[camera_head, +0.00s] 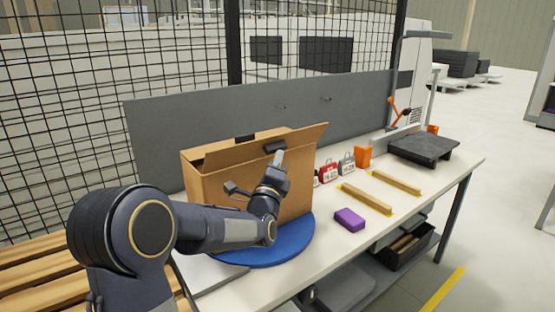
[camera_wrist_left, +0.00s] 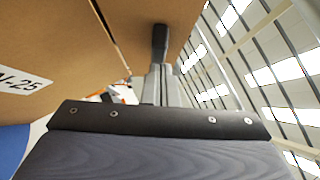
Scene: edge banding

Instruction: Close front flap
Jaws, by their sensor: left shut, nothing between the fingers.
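The open cardboard box (camera_head: 228,188) stands on a round blue turntable (camera_head: 270,251) on the bench. Its front flap (camera_head: 307,136) sticks up and outward along the near top edge. My left gripper (camera_head: 275,147) is shut and empty, with its fingertips at the outer face of this flap. In the left wrist view the shut fingers (camera_wrist_left: 160,45) reach up against brown cardboard (camera_wrist_left: 122,28); whether they press on it is unclear. A white label (camera_wrist_left: 20,83) shows on the box wall there. The right gripper does not show.
A purple block (camera_head: 350,219), wooden strips (camera_head: 367,197), red and grey tagged items (camera_head: 328,172) and an orange holder (camera_head: 363,156) lie right of the box. A grey panel (camera_head: 190,128) rises behind. A dark platform (camera_head: 424,149) stands at the far end.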

